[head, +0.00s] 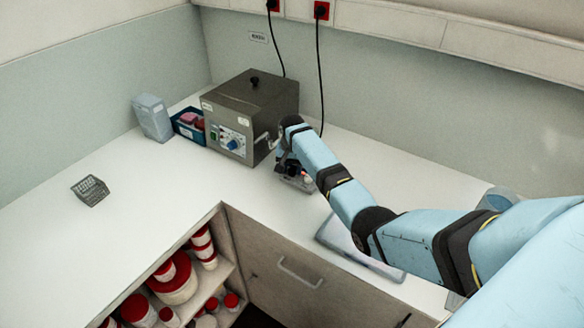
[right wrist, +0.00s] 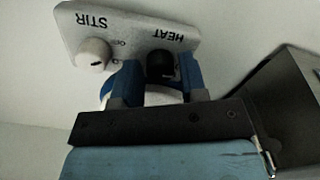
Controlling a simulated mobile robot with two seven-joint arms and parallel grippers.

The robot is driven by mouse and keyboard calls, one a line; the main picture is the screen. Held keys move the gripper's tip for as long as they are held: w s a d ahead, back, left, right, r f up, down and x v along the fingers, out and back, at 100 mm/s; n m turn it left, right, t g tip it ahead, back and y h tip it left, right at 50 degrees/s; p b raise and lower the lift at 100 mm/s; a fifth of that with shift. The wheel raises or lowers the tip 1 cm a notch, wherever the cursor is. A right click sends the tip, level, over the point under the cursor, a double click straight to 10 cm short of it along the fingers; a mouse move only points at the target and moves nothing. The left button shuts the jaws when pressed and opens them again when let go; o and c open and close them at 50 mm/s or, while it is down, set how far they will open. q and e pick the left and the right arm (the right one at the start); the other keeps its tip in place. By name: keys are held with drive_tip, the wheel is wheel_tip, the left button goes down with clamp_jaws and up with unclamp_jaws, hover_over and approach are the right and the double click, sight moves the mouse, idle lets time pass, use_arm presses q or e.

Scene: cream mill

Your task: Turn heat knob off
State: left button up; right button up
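In the right wrist view, a pale control panel (right wrist: 128,22) shows upside down, with the words STIR and HEAT on it. The black heat knob (right wrist: 160,65) is beside the white stir knob (right wrist: 93,55). My right gripper (right wrist: 162,78) has its blue fingers apart, one on each side of the heat knob. A narrow gap seems to show on the left of the knob; whether the right finger touches it I cannot tell. In the head view my right gripper (head: 291,168) is low over the counter at the small device, which it mostly hides. My left gripper is not in view.
A grey metal box (head: 252,100) with a blue dial stands left of the gripper on the white counter (head: 130,200). A blue tray (head: 187,130), a grey container (head: 152,117) and a small rack (head: 91,190) are farther left. Red-lidded jars fill the shelf below.

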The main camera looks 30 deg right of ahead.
sight(292, 169)
drive_tip(key=c, duration=0.6)
drive_tip(key=shift+r+n+p, duration=0.2)
drive_tip(key=shift+n+p, duration=0.2)
drive_tip(key=shift+p, duration=0.2)
drive_tip(key=shift+c, duration=0.2)
drive_tip(key=shift+f, duration=0.1)
drive_tip(key=shift+f+n, duration=0.1)
drive_tip(key=shift+n, duration=0.2)
drive_tip(key=o, duration=0.6)
drive_tip(key=shift+o, duration=0.2)
wheel_tip(292, 169, up, 14)
drive_tip(key=b, duration=0.1)
